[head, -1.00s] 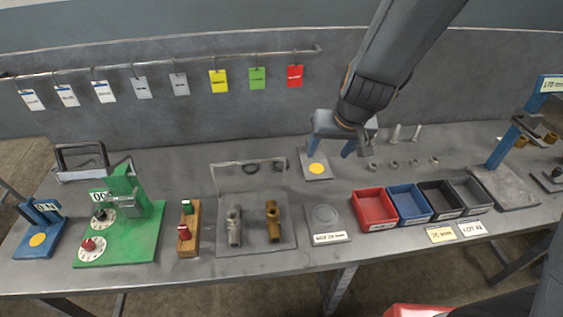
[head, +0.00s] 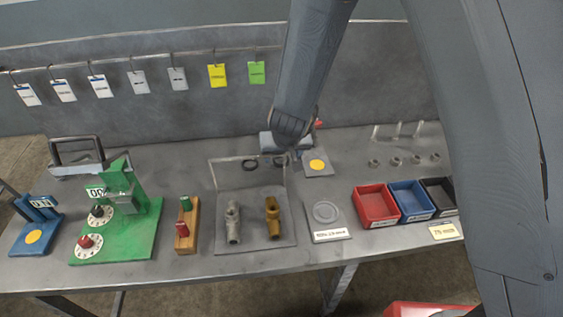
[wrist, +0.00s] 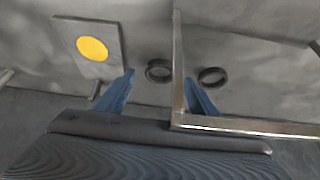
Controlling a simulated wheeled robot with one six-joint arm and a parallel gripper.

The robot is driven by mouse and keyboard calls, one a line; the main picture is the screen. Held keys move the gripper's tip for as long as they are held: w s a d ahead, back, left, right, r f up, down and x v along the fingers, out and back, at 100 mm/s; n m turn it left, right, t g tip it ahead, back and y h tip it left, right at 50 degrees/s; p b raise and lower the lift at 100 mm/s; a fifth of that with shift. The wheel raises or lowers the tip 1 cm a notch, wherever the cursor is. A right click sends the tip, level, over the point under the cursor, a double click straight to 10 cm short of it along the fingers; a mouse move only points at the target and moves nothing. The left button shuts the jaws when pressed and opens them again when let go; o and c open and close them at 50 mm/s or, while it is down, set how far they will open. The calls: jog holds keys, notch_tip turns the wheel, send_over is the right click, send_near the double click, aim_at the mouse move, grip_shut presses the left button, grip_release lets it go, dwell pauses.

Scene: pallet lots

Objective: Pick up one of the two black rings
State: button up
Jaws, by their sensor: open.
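Two black rings lie on the grey bench behind the bent metal frame. In the wrist view one ring (wrist: 160,80) lies ahead of the gap between my fingers, left of a frame bar, and the other ring (wrist: 213,85) lies right of that bar. In the head view the left ring (head: 249,169) shows clear; the other is partly hidden by my gripper. My gripper (wrist: 160,92) is open and empty, its blue fingers pointing toward the rings. The metal frame (wrist: 178,60) crosses close to the right finger; I cannot tell if they touch.
A plate with a yellow disc (head: 305,170) lies right of the rings. A grey plate (head: 253,237) with two fittings is in front. Red (head: 376,222) and blue bins stand at right. Hanging tags line the rail behind. Bare bench lies left of the rings.

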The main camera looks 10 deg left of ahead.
jog(key=shift+x, duration=1.2)
jog(key=c, duration=1.1)
